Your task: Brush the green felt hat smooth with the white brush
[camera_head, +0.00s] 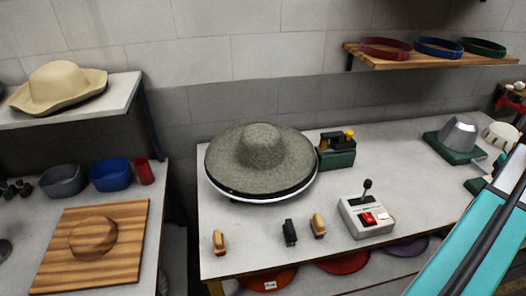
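A wide-brimmed grey-green felt hat (262,150) sits crown up on a round stand with a white rim (262,199) on the middle table. Three small brush-like items lie in front of it. The left one (219,242) has a tan top and a reddish lower part. The middle one (289,233) is black. The right one (318,225) has a tan top and a dark purplish lower part. I cannot make out a clearly white brush among them. My teal arm link crosses the lower right corner. My gripper is not in view.
A control box (366,216) with a lever and red button stands right of the brushes. A green-based device (336,155) stands close beside the hat's right brim. A wooden board (92,244) lies on the left table. The middle table's centre right is clear.

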